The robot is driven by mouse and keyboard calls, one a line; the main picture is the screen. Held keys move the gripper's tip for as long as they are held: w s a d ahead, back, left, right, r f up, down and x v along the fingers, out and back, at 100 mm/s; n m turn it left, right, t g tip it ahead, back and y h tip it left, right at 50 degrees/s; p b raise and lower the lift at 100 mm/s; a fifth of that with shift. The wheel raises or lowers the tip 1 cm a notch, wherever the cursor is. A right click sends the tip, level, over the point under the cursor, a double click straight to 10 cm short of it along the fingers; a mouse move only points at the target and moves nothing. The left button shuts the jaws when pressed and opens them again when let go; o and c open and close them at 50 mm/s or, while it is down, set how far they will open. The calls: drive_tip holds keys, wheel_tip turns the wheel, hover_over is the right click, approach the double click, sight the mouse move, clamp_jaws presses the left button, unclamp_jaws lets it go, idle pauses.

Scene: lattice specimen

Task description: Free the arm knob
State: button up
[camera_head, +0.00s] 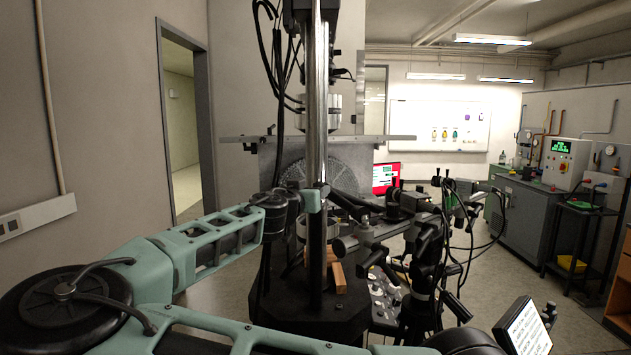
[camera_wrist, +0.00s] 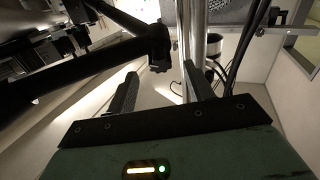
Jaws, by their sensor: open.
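In the wrist view my gripper (camera_wrist: 158,84) is open, with its two dark fingers apart and nothing between them. A black arm (camera_wrist: 75,66) comes in from the left and ends in a black knob-like end (camera_wrist: 160,55), just beyond the gap between my fingertips. I cannot tell for sure whether this end is the arm knob; no contact shows. In the head view black jointed arms and clamps (camera_head: 400,225) crowd the right side of the test frame. My gripper cannot be made out there among the column and these parts.
A bright metal column (camera_head: 316,100) stands upright in the middle; metal posts (camera_wrist: 190,35) rise close to my right finger. Black cables (camera_wrist: 245,45) hang beyond it. Wooden blocks (camera_head: 338,276) lie on the dark base. A tilted tablet (camera_head: 525,328) is at lower right.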

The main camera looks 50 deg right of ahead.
drive_tip(key=shift+p+x, duration=0.4)
drive_tip(key=shift+x, duration=1.05)
drive_tip(key=shift+c, duration=0.3)
drive_tip(key=c, duration=0.9)
